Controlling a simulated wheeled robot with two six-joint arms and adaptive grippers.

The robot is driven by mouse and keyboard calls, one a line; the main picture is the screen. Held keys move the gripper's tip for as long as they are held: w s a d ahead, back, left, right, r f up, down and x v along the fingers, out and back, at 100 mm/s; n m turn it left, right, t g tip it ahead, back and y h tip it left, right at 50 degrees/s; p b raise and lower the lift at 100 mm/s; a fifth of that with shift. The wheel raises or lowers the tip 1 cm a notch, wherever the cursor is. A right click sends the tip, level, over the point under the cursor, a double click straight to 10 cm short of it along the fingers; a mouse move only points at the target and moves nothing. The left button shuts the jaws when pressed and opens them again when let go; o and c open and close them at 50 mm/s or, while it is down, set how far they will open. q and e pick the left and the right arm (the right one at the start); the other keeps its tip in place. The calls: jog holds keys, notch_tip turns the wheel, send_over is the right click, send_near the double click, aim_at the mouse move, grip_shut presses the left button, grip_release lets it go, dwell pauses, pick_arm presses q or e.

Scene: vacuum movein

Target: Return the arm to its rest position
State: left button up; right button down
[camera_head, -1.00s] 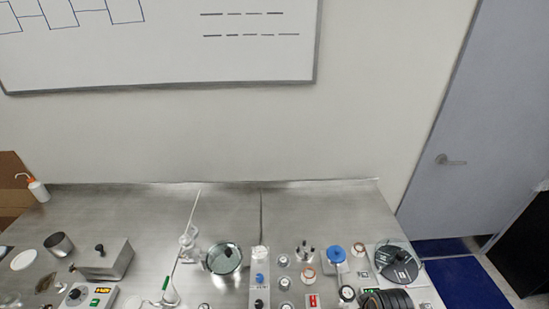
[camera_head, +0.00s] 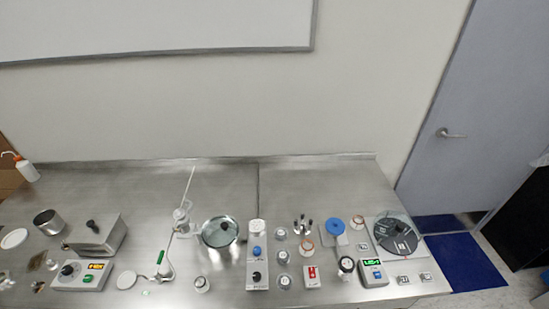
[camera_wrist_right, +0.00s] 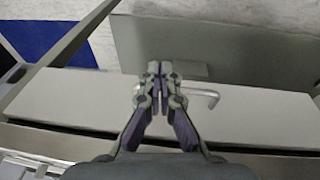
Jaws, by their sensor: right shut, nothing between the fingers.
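My right gripper (camera_wrist_right: 160,72) shows in the right wrist view. Its two fingers are together and hold nothing. Behind it are a grey panel and a silver door handle (camera_wrist_right: 204,95), apparently the grey door (camera_head: 450,90) at the right of the head view. No part of either arm shows in the head view, and my left gripper is in neither view.
A steel bench (camera_head: 110,185) spans the head view. It carries a grey box with a black knob (camera_head: 98,236), a round glass vessel (camera_head: 219,232), a blue-topped device (camera_head: 335,226) and several small jars. A blue mat (camera_head: 465,262) lies on the floor at right.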

pick_arm(q)
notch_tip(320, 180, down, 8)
jog(key=b, duration=0.6)
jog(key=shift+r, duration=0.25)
pick_arm(e)
jog(key=s+f, duration=1)
jog(key=f, duration=0.3)
jog(key=s+d+f+g, duration=0.1)
jog(key=s+f, duration=0.9)
jog(key=f, duration=0.4)
jog(key=shift+d, duration=0.2)
